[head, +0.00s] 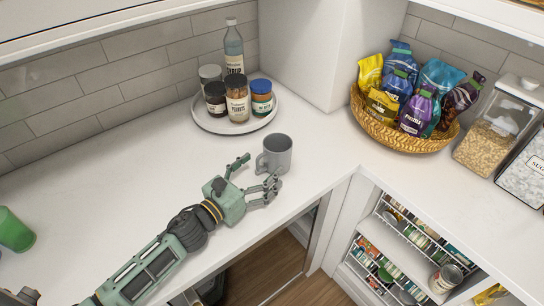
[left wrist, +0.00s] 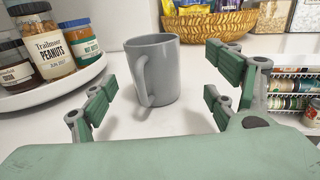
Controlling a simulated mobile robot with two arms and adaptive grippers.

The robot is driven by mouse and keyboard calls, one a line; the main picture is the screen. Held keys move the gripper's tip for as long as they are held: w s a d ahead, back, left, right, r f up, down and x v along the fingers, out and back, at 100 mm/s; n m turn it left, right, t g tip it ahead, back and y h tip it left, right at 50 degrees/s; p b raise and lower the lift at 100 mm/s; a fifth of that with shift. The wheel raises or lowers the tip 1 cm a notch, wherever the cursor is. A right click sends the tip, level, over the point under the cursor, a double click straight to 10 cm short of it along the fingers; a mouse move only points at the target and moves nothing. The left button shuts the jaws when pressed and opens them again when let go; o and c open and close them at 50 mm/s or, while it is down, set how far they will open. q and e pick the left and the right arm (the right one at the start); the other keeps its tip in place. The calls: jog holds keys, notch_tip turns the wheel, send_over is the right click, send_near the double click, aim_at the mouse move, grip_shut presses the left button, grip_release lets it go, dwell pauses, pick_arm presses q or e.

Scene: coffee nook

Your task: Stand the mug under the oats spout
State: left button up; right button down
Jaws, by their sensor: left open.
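A grey mug (head: 280,152) stands upright on the white counter, its handle on the left side in the head view. It also shows in the left wrist view (left wrist: 160,72), with its handle facing me. My left gripper (head: 256,174) is open and empty, low over the counter, just short of the mug. In the left wrist view the mug appears between the spread fingers. A clear container of oats (head: 485,145) with a white lid stands at the far right; I cannot make out a spout on it. My right gripper is not in view.
A round white tray (head: 213,126) with jars and a bottle stands behind the mug. A wicker basket (head: 405,140) of bags and a sugar container (head: 525,170) are on the right counter. A green cup (head: 15,230) is far left. The counter's front edge is close to the gripper.

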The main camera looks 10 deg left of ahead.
aim_at(269, 156)
pick_arm(q)
jog(key=shift+w+d+r, duration=0.2)
jog(key=shift+w+d, duration=0.05)
jog(key=shift+w, duration=0.3)
jog(key=p+x, duration=0.1)
jog(key=x, duration=0.2)
jog(key=p+x, duration=0.1)
jog(key=shift+w+a+r+p, duration=0.15)
jog(key=shift+w+r+p, duration=0.2)
jog(key=shift+w, duration=0.1)
jog(key=shift+w+f, duration=0.1)
jog(key=shift+w, duration=0.15)
jog(key=shift+s, duration=0.1)
jog(key=shift+c, duration=0.9)
jog(key=c, duration=1.3)
jog(key=shift+c, duration=1.3)
